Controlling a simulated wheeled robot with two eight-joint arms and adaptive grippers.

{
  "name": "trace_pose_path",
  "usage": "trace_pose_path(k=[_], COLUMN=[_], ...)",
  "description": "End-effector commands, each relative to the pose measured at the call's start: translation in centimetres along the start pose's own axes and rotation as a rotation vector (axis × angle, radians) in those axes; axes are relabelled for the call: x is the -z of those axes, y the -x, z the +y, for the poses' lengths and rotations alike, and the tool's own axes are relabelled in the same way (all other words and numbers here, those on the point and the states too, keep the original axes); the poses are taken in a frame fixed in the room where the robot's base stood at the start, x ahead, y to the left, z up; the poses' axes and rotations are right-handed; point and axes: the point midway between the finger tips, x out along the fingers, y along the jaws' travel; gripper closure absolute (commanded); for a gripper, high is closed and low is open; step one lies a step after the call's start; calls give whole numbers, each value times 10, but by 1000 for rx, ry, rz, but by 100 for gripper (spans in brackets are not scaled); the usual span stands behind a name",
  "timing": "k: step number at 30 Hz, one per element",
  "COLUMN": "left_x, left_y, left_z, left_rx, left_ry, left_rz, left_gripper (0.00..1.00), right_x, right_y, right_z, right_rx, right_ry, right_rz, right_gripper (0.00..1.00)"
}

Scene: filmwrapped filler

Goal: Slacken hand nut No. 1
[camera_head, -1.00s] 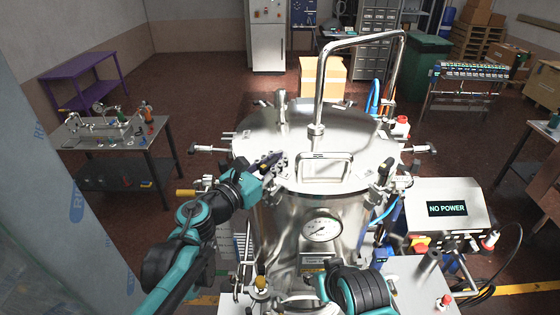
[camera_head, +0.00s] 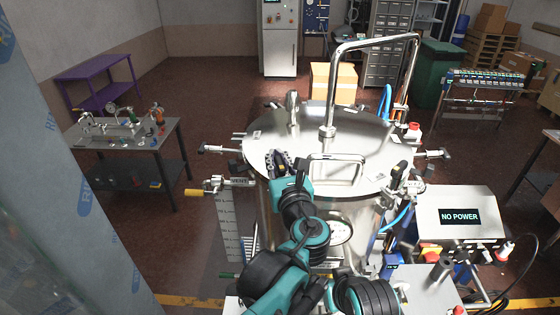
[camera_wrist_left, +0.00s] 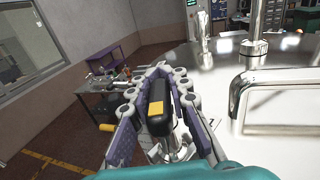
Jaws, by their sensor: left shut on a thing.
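The steel vessel lid (camera_head: 375,150) has clamps with hand nuts around its rim. My left gripper (camera_head: 279,160) is at the lid's near left edge, its arm reaching up from below. In the left wrist view its padded fingers (camera_wrist_left: 157,100) are on both sides of a black hand nut (camera_wrist_left: 155,100) with a yellow patch, and shut on it. A steel clamp part (camera_wrist_left: 175,145) shows just below. In the head view the gripper hides this nut. I cannot read the nut's number. My right gripper is not in view.
A tall bent steel pipe (camera_head: 331,95) and a lid handle (camera_head: 338,168) stand close to the right of my left gripper. A pressure gauge (camera_head: 340,231) is partly behind my arm. A control box (camera_head: 457,210) reading NO POWER is at the right. A wrapped panel (camera_head: 60,190) stands left.

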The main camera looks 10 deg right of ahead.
Motion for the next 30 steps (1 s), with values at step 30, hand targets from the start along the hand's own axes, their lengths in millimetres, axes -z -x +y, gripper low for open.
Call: trace_pose_path(k=[30], left_x=[-2], left_y=[2], left_z=[14], left_rx=[-430], left_ry=[-2], left_rz=[-4], left_gripper=[100], right_x=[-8], right_y=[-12], right_z=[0], right_rx=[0], right_ry=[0], right_rz=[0], right_gripper=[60])
